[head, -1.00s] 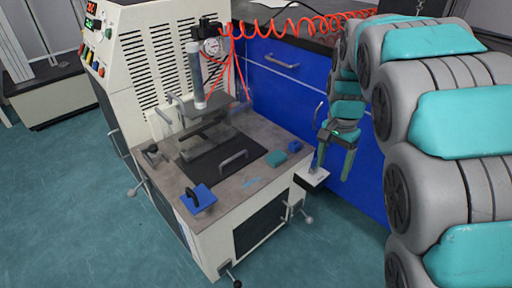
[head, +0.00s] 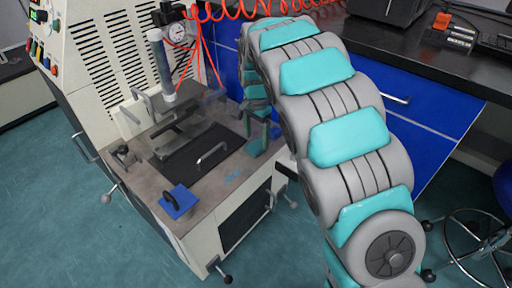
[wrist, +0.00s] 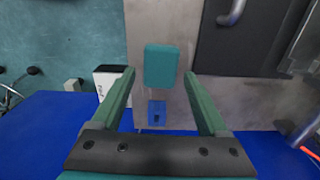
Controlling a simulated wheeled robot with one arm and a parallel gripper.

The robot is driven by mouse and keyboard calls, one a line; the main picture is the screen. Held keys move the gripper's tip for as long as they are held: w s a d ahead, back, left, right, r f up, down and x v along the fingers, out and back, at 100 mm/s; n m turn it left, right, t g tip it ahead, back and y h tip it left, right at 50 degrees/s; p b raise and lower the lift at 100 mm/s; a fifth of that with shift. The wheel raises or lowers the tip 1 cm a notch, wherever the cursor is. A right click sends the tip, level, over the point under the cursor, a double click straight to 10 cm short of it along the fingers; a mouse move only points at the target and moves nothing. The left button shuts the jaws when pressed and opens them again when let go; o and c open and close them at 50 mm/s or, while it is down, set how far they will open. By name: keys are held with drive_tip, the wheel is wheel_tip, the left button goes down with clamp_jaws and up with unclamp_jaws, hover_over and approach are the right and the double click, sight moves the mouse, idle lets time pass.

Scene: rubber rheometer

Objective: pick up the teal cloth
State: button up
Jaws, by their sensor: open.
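The teal cloth (wrist: 161,66) is a small folded-looking rectangle on the grey metal bench top of the press. In the wrist view it lies between and slightly beyond the tips of my gripper (wrist: 159,75). The two green fingers are apart, one on each side of it, and hold nothing. I cannot tell the height of the fingertips above the bench top. In the head view my gripper (head: 262,128) is over the right side of the bench, and the cloth there is hard to separate from the fingers.
A dark plate with a handle (head: 212,155) lies left of my gripper. A blue pad with a black handle (head: 180,203) is at the front. Red coiled hose (head: 235,12) hangs behind.

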sight(256, 145)
wheel_tip(256, 145, down, 3)
drive_tip(key=shift+w+f, duration=0.1)
drive_tip(key=shift+f, duration=0.05)
drive_tip(key=c, duration=1.1)
drive_tip(key=shift+r, duration=0.2)
drive_tip(key=shift+r, duration=1.7)
drive_tip(key=s+d, duration=0.1)
drive_tip(key=s, duration=0.4)
drive_tip(key=s+d+r, duration=0.1)
drive_tip(key=s+d, duration=0.1)
drive_tip(key=s, duration=0.3)
drive_tip(key=s+d+b, duration=0.1)
drive_tip(key=s+d, duration=0.1)
drive_tip(key=s, duration=0.3)
drive_tip(key=shift+s+r, duration=0.15)
